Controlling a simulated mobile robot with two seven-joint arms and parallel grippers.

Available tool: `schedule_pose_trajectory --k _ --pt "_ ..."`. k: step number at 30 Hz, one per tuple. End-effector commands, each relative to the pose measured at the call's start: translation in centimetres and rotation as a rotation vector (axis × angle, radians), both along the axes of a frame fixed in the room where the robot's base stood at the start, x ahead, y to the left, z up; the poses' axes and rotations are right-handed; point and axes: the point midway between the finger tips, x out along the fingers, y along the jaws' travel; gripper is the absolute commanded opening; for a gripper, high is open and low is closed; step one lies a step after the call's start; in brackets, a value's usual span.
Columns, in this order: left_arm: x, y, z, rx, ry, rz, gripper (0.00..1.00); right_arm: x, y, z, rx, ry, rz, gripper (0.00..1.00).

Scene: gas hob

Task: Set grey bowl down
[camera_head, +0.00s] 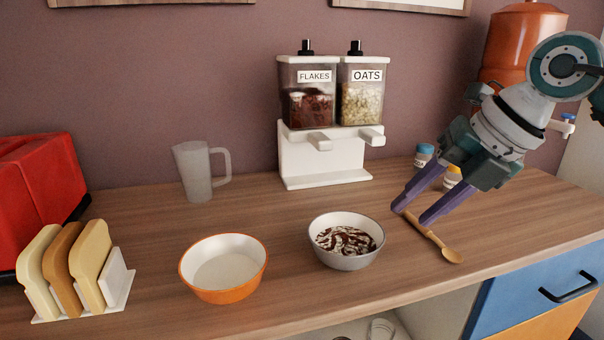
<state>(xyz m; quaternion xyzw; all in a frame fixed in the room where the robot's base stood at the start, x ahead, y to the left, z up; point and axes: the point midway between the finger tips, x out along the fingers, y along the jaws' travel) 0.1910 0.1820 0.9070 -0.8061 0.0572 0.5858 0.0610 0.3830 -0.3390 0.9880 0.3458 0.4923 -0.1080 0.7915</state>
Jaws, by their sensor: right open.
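The grey bowl (346,259) sits upright on the wooden counter, right of the middle of the view. It holds something pale with dark brown streaks or flakes on top. My right gripper (408,216) is open, its two purple fingers apart and pointing down to the left. It is to the right of the grey bowl, clear of it, with its tips close to the handle end of a wooden spoon (432,237). My left gripper is not in view.
An orange bowl (225,295) with a pale inside stands left of the grey bowl. Behind are a flakes and oats dispenser (328,183) and a frosted jug (197,172). A toast rack (117,278) and red toaster (40,185) stand left. Small jars (423,156) are behind my right gripper.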

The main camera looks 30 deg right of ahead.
Motion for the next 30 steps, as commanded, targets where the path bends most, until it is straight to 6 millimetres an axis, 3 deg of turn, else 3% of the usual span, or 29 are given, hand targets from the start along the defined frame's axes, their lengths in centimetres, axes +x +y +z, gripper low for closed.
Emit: schedule_pose_trajectory --k 5,8,11,14,15,16,19,21,23,25,27,30 --pt "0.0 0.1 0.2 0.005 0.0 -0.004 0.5 -1.1 -0.4 1.9 0.001 0.0 0.001 0.44" --pt "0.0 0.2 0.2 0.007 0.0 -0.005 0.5 -1.0 1.1 2.3 0.052 -0.033 0.027 0.44" --pt "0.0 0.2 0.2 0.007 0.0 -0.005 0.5 -0.1 6.0 3.3 0.222 -0.149 0.095 0.44" --pt "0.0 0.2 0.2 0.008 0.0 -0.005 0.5 0.8 12.4 6.8 0.515 -0.354 0.128 0.44" --pt "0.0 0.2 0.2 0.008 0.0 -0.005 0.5 1.1 14.3 8.9 0.649 -0.449 0.106 0.44" --pt "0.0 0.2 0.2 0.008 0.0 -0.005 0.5 1.3 15.2 10.6 0.75 -0.519 0.073 0.44" --pt "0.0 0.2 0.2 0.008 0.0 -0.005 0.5 1.8 15.0 15.2 1.047 -0.717 -0.144 0.44" --pt "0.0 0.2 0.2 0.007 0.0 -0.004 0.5 1.9 12.8 16.4 1.208 -0.809 -0.379 0.44" --pt "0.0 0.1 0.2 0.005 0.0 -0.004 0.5 1.8 10.2 15.8 1.305 -0.843 -0.624 0.44" --pt "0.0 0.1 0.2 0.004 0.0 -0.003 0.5 0.9 7.4 12.9 1.363 -0.819 -0.942 0.44" --pt "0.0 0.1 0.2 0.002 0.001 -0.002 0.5 -1.0 5.7 8.4 1.36 -0.721 -1.267 0.44" --pt "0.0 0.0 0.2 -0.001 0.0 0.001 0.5 -5.5 6.2 1.2 1.259 -0.467 -1.67 0.44"
